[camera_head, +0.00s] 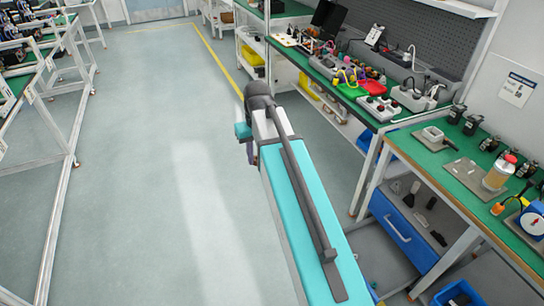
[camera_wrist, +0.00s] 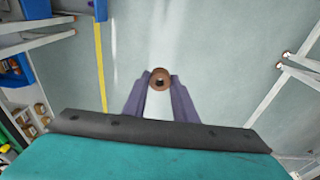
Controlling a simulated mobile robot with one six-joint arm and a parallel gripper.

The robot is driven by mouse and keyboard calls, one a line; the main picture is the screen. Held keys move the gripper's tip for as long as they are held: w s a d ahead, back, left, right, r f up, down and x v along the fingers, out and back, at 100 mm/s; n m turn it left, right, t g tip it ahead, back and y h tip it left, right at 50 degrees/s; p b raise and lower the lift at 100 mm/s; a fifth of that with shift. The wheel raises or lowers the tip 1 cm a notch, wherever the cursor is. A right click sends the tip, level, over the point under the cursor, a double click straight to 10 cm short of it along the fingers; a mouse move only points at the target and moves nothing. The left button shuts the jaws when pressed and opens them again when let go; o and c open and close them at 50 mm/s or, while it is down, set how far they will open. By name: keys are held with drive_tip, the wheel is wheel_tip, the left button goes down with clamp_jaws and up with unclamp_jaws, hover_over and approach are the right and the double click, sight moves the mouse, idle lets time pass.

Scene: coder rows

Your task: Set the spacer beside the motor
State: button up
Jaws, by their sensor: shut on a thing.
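A brown ring-shaped piece with a dark hole, which looks like the spacer (camera_wrist: 160,79), sits between the fingertips of my gripper (camera_wrist: 158,86) in the wrist view. The two purple-grey fingers are shut on it, and it hangs over the open floor. In the head view my gripper (camera_head: 251,152) is small and mostly hidden behind my arm. Several small black motor-like units, one of them here (camera_head: 456,113), stand on the green bench at the right, well apart from my gripper. I cannot tell which thing is the motor.
The green bench (camera_head: 448,183) at the right holds a grey plate (camera_head: 468,172), a jar (camera_head: 497,174) and a dial scale (camera_head: 533,219). A cluttered workbench (camera_head: 350,92) stands beyond it. White-framed racks (camera_head: 72,100) line the left. The floor (camera_head: 150,170) between is clear.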

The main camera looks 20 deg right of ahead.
drive_tip(key=s+a+r+p, duration=0.1)
drive_tip(key=a+r+p, duration=0.4)
drive_tip(key=a+r, duration=0.3)
drive_tip(key=shift+s+r, duration=0.3)
drive_tip(key=shift+r, duration=0.65)
drive_tip(key=shift+s, duration=0.15)
